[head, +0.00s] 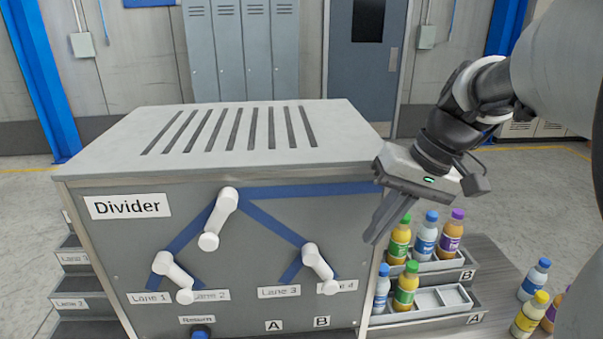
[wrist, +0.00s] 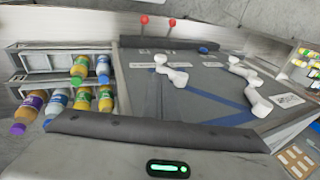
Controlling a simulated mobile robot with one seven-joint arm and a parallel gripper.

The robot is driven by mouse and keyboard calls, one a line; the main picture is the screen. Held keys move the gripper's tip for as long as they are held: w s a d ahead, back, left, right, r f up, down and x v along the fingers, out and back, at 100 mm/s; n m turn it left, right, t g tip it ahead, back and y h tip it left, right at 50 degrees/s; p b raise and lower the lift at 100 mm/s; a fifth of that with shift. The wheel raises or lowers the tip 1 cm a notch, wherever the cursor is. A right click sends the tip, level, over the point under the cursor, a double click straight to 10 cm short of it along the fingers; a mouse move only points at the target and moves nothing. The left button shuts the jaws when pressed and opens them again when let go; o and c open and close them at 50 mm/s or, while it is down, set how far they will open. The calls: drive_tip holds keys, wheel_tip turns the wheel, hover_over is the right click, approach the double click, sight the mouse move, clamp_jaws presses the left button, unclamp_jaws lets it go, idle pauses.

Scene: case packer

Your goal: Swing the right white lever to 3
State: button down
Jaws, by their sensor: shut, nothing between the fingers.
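The right white lever (head: 319,267) is on the front face of the grey Divider machine (head: 240,260). Its upper end is at the pivot and its free end slants down to the right, by the Lane 4 label (head: 338,286). The Lane 3 label (head: 279,291) is to its left. In the wrist view the face looks turned over, and this lever (wrist: 171,71) shows left of the other levers. My gripper (head: 376,232) is shut and empty, at the front face's right edge, above and right of the lever and apart from it.
A left white lever (head: 173,277) points toward Lane 2, and a top white lever (head: 218,218) slants down-left. Several bottles (head: 425,235) stand in racks right of the machine, below my gripper. Two red-tipped sticks (wrist: 145,20) show in the wrist view. Space before the face looks clear.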

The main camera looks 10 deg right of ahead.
sight(334, 284)
drive_tip(key=x, duration=1.3)
drive_tip(key=shift+a+f, duration=0.1)
drive_tip(key=shift+a, duration=0.15)
drive_tip(key=shift+w, duration=0.1)
